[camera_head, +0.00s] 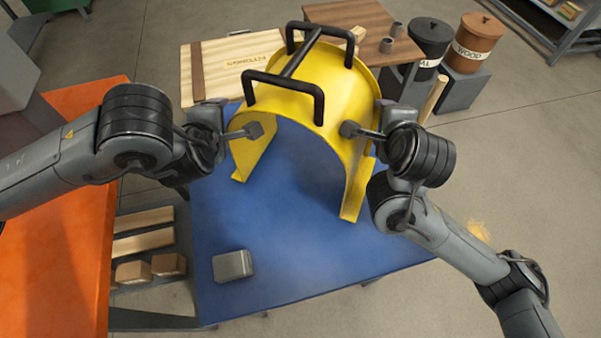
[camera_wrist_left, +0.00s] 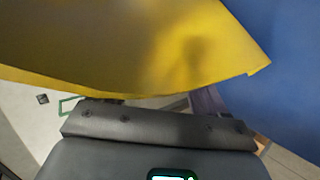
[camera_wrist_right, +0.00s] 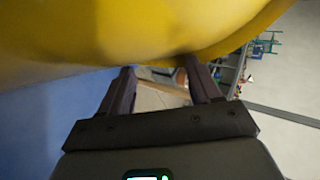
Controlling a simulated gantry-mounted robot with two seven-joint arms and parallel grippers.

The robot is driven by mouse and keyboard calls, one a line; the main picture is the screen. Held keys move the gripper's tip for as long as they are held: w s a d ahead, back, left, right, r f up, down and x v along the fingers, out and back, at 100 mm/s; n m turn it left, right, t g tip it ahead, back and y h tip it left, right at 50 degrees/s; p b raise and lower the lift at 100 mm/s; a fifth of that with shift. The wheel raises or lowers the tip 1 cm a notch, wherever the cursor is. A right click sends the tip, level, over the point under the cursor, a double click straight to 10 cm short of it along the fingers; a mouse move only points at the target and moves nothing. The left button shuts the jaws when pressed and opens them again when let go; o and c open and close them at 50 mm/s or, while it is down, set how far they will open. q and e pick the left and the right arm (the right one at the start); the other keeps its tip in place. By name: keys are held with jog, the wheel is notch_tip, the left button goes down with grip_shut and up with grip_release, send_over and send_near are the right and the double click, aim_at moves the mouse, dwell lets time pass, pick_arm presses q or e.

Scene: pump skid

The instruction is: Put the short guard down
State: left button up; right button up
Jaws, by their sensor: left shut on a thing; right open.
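The short guard is a yellow arch (camera_head: 342,92) with black handles on top. It stands upright over the blue tabletop (camera_head: 290,225), its open end facing me. I cannot tell whether its lower edges touch the surface. My left gripper (camera_head: 254,130) is shut on the guard's left side near the front edge. In the left wrist view the yellow sheet (camera_wrist_left: 150,45) hides most of the fingers. My right gripper (camera_head: 350,129) is open at the guard's right front edge. In the right wrist view its two fingers (camera_wrist_right: 158,85) are apart, close to the yellow sheet (camera_wrist_right: 130,30).
A grey metal block (camera_head: 233,266) lies on the blue top at front left. A wooden board (camera_head: 228,62) and a brown table (camera_head: 355,22) are behind. Bins (camera_head: 475,45) stand at back right. An orange surface (camera_head: 60,260) is at left. The front middle of the blue top is clear.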

pick_arm(q)
jog(key=shift+s+a+f+b, duration=0.2)
jog(key=shift+a+f+b, duration=0.35)
jog(key=shift+a+f, duration=0.5)
jog(key=o, duration=0.5)
jog(key=shift+a+f, duration=0.15)
jog(key=shift+a, duration=0.3)
pick_arm(e)
jog(key=shift+m+h, duration=0.5)
jog(key=shift+h, duration=0.3)
jog(key=d, duration=0.2)
jog(key=d+f, duration=0.1)
jog(key=d, duration=0.2)
jog(key=o, duration=0.5)
pick_arm(q)
jog(key=shift+s, duration=0.1)
